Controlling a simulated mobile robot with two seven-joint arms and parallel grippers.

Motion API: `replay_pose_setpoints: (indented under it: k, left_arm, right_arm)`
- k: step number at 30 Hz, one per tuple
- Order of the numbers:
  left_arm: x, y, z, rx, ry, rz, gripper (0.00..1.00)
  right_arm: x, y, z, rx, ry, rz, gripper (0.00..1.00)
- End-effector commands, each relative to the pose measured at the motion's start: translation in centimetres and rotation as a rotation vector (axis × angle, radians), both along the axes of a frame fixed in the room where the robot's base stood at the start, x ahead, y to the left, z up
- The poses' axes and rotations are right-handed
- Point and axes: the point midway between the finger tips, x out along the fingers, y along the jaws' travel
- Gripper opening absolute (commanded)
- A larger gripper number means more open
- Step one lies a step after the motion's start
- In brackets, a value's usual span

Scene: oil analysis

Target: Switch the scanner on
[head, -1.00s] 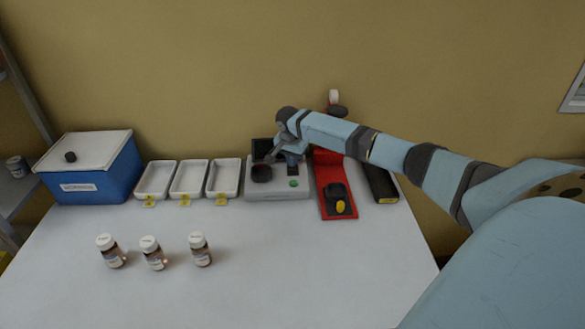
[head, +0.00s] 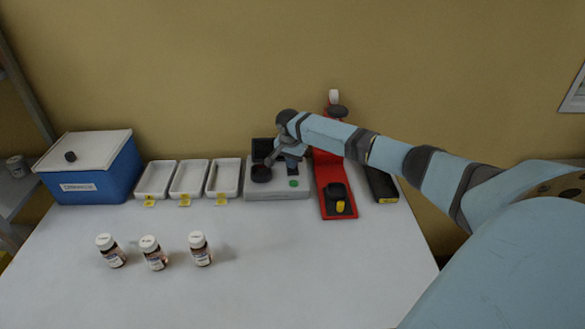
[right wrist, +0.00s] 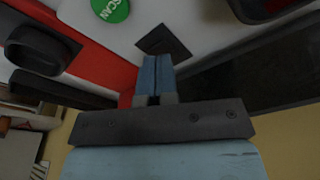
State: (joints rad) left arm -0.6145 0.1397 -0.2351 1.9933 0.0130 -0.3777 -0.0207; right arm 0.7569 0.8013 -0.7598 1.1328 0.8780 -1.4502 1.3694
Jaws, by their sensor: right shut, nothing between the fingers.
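The scanner (head: 262,192) is a light grey box at the back of the table, with a green button (head: 293,183) on its front right. In the right wrist view the button (right wrist: 110,8) reads SCAN. A dark square switch (right wrist: 163,43) is set in the scanner's top near it. My right gripper (head: 291,163) hangs over the scanner. Its blue fingers (right wrist: 157,60) are shut and empty, with the tips at the switch's wall-side edge. I cannot tell if they touch it. My left gripper is not in view.
A red stand (head: 333,190) and a black case (head: 381,186) are right of the scanner. White trays (head: 189,180) and a blue box (head: 105,172) are to its left. Three bottles (head: 153,253) stand in front. The table's front right is clear.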

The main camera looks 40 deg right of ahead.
Motion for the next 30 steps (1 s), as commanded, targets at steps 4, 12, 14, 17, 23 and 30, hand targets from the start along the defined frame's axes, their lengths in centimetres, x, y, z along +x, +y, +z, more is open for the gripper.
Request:
replay_pose_setpoints:
  k: [4, 12, 14, 17, 23, 30]
  left_arm:
    - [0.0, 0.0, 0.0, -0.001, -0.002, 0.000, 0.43]
    - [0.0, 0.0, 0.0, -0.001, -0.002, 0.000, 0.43]
    - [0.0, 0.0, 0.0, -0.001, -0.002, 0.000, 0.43]
    - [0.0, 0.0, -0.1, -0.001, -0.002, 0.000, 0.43]
    - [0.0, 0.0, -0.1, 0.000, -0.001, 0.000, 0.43]
    - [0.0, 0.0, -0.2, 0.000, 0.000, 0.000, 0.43]
  right_arm:
    - [0.0, 0.0, -0.3, 0.000, 0.000, 0.000, 0.00]
    - [0.0, 0.0, -0.7, 0.000, 0.000, 0.000, 0.00]
    - [0.0, 0.0, -0.8, 0.000, 0.000, 0.000, 0.00]
    - [0.0, 0.0, -0.9, 0.000, 0.000, 0.000, 0.00]
    - [0.0, 0.0, -1.2, 0.000, 0.000, 0.000, 0.00]
    - [0.0, 0.0, -1.4, 0.000, 0.000, 0.000, 0.00]
